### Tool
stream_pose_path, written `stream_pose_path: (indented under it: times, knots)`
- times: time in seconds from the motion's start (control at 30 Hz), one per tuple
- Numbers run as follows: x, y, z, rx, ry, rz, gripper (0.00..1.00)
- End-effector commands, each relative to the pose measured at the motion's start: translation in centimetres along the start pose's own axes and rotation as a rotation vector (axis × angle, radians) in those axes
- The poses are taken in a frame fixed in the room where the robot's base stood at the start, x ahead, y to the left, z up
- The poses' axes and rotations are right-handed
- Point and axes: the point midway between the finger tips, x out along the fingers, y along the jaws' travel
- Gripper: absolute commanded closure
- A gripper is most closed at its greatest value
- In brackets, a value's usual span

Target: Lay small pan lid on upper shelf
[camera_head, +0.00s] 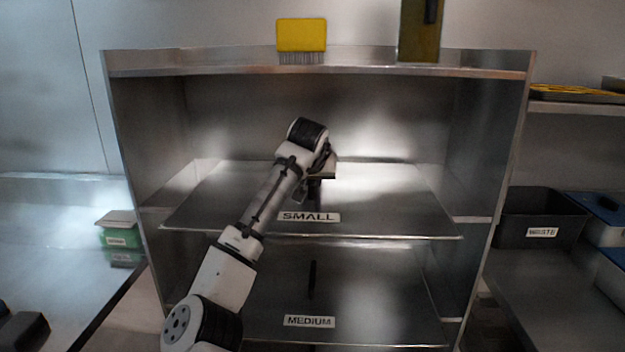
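The upper shelf (390,205) is a bare-looking steel plate with a "SMALL" label on its front edge. My arm reaches in from the lower left, and my gripper (314,190) points down over the middle of this shelf, just behind the label. The fingers are small and dark here, and I cannot tell whether they are open or shut. I cannot make out a small pan lid, either in the gripper or on the shelf. The wrist hides part of the shelf's middle.
The lower shelf (390,300) is labelled "MEDIUM"; a thin dark upright shape (312,279) shows there. A yellow brush (301,36) and a yellowish board (419,30) are at the unit's top. Steel side walls bound the shelves. A black bin (540,215) stands at right.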

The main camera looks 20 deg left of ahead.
Motion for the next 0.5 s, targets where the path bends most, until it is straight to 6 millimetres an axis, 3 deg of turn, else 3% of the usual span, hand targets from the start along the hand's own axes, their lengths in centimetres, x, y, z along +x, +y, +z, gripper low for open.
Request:
stream_pose_path:
  times: [0.17,0.2,0.3,0.4,0.5]
  knots:
    - [0.44,0.01,0.45,0.0,-0.011,-0.001,1.0]
    - [0.47,0.0,0.48,0.0,-0.011,-0.001,0.83]
    - [0.52,0.0,0.53,0.0,-0.012,-0.001,0.7]
    - [0.55,-0.01,0.55,-0.001,-0.013,-0.001,0.59]
    - [0.57,-0.01,0.57,-0.001,-0.014,-0.001,0.59]
